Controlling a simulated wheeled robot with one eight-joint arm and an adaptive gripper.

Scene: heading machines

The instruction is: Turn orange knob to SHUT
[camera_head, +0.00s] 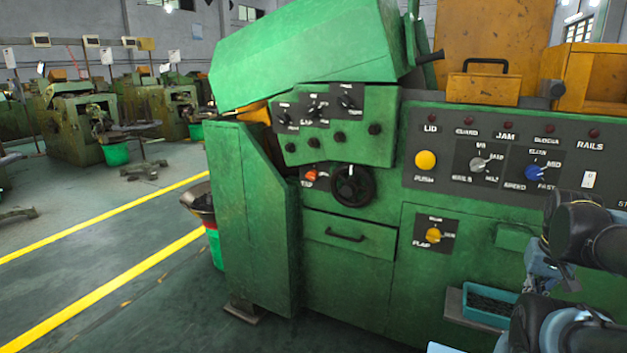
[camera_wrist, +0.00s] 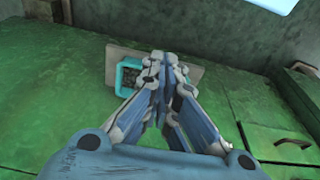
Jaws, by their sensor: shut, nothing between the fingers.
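An orange-yellow knob (camera_head: 433,235) sits on a dark plate marked FLAP on the green machine's lower front. The small white labels around it are too blurred to read surely, so I cannot tell its setting. A smaller red-orange knob (camera_head: 311,175) sits further left, beside a black handwheel. My gripper (camera_wrist: 163,65) is shut and empty in the wrist view. Its fingertips lie in front of the teal tray in that view, and the orange-yellow knob is not recognisable there. In the head view my arm is at the lower right, apart from the knob.
A teal tray (camera_head: 488,307) of dark bits stands below and right of the knob. A drawer handle (camera_head: 344,236) and the handwheel (camera_head: 353,186) stick out to the left. A control panel (camera_head: 515,155) with yellow and blue controls is above. Open floor (camera_head: 130,270) lies left.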

